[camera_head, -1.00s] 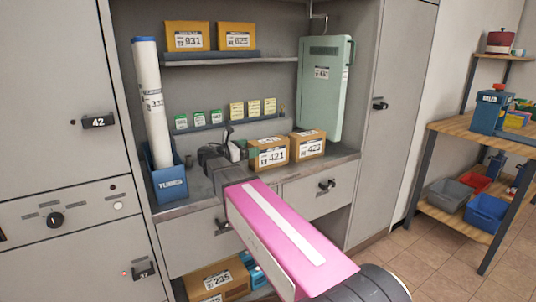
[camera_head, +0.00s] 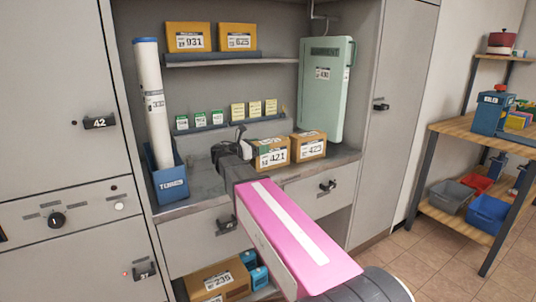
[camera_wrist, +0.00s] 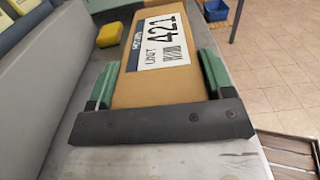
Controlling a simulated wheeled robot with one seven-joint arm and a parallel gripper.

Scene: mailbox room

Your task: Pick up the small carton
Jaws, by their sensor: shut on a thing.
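The small brown carton with a white label reading 421 (camera_head: 273,155) stands on the grey counter of the cabinet. In the wrist view the carton (camera_wrist: 155,88) lies between the two green fingers of my gripper (camera_wrist: 158,78), one along each side. The gripper is shut on it. In the head view my gripper (camera_head: 256,150) reaches the carton from the left, and its fingers are partly hidden. I cannot see a clear gap under the carton.
A similar carton marked 423 (camera_head: 310,145) stands close on the right. A green case (camera_head: 325,90) stands behind it. A blue tube holder (camera_head: 168,182) is at left. A shelf (camera_head: 230,61) with two cartons is above. A drawer handle (camera_head: 327,186) juts out below.

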